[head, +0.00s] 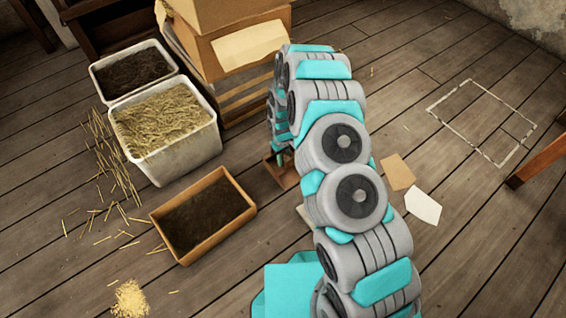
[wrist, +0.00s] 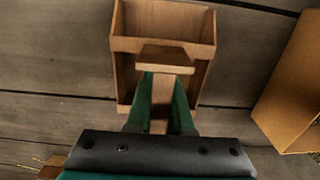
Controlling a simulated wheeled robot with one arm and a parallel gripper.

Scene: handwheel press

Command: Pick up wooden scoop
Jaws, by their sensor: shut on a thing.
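The wooden scoop (wrist: 163,18) is a brown, box-shaped scoop with raised side walls and a short handle. In the wrist view it lies straight ahead at the top middle. My gripper (wrist: 161,100) has its two green fingers shut on the handle, one on each side. In the head view the scoop (head: 286,176) is at the middle, partly hidden behind my arm, and my gripper (head: 281,158) is mostly hidden there too. I cannot tell whether the scoop touches the floor.
A wooden tray of dark soil (head: 158,217) lies left of the scoop. White bins of straw (head: 205,147) and soil (head: 97,84) stand behind it, beside stacked boxes (head: 203,56). Loose straw litters the floor at left.

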